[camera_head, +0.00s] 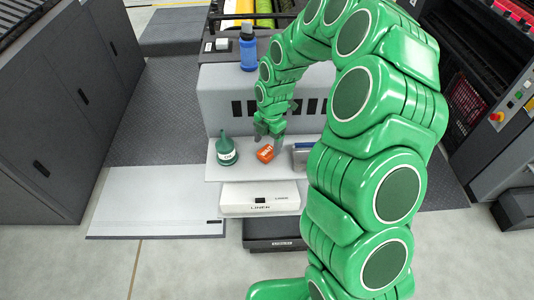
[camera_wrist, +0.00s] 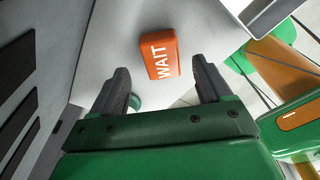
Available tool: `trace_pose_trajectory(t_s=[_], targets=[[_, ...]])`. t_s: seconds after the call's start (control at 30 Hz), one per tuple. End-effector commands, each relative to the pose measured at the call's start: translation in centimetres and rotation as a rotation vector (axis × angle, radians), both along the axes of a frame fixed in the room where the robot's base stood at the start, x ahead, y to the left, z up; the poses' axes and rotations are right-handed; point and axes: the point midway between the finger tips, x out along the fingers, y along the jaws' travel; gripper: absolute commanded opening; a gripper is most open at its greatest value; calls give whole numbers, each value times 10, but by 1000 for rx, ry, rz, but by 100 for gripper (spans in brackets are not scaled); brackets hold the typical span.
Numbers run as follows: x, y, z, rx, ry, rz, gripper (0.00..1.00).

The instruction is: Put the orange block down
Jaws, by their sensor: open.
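The orange block (camera_head: 265,153) lies on a light grey shelf (camera_head: 235,174), between a green bottle and a grey metal item. In the wrist view the block (camera_wrist: 159,54) shows the white word WAIT and lies on the pale surface, ahead of and between the fingertips. My gripper (camera_head: 270,138) is just above and behind the block in the head view. In the wrist view my gripper (camera_wrist: 160,80) has its two dark fingers apart, with nothing held between them. The block appears clear of both fingers.
The green bottle (camera_head: 226,151) stands left of the block, and the grey metal item (camera_head: 301,155) is to its right. A blue bottle (camera_head: 248,48) stands on the machine top behind. A white LINER box (camera_head: 260,198) is below the shelf. Bare shelf shows in front.

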Motion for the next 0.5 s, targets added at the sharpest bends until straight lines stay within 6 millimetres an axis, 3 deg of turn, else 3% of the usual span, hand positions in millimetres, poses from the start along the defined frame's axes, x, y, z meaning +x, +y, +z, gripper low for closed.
trace_pose_trajectory(t_s=[0.2,0.5], targets=[[-4,0,-27,-1,4,-1,78],[-4,1,-31,-1,1,-1,76]])
